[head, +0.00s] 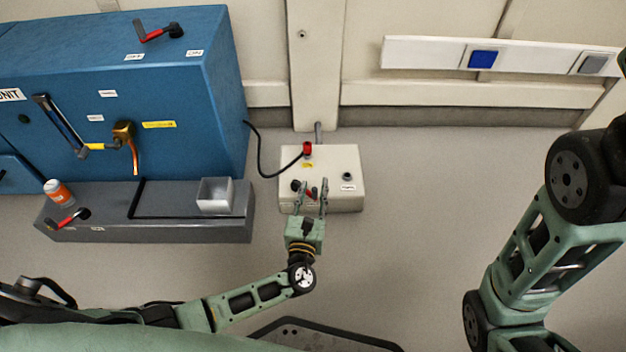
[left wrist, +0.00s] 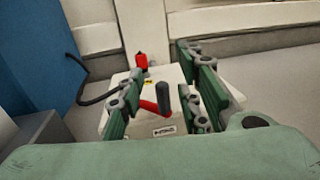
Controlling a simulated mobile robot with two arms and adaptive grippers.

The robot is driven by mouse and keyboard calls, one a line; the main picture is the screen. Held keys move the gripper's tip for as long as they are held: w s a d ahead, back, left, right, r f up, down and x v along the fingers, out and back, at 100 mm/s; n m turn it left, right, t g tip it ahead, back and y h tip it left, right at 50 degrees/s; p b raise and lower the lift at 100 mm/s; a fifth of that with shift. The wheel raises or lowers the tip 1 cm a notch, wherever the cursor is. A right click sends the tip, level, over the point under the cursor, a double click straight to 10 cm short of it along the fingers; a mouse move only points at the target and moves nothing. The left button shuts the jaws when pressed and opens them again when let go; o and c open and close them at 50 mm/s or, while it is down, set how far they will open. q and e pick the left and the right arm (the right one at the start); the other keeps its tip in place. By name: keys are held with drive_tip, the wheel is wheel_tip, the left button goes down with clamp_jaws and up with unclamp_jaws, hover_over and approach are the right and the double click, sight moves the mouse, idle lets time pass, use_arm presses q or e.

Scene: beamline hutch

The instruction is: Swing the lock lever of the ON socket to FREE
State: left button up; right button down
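A pale socket box (head: 335,160) stands on the floor by the back wall. A red plug (head: 307,148) with a black cable sits at its upper left; it also shows in the left wrist view (left wrist: 141,62). The lock lever (head: 312,192) is red with a dark upright handle, near the box's front left. In the left wrist view the lever handle (left wrist: 162,96) stands between my fingers, with gaps on both sides. My left gripper (head: 313,188) is open around the lever. Small labels on the box are too blurred to read. My right gripper is out of view.
A blue cabinet (head: 215,85) with levers stands left. Its grey ledge (head: 190,228) carries an orange-labelled can (head: 58,192), a red-black lever (head: 72,219) and a clear bin (head: 214,195). The black cable (head: 262,160) runs from cabinet to plug. Floor right of the box is clear.

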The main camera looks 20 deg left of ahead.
use_arm(q)
wheel_tip(320, 180, up, 6)
drive_tip(key=shift+r, duration=0.25)
idle(0.5)
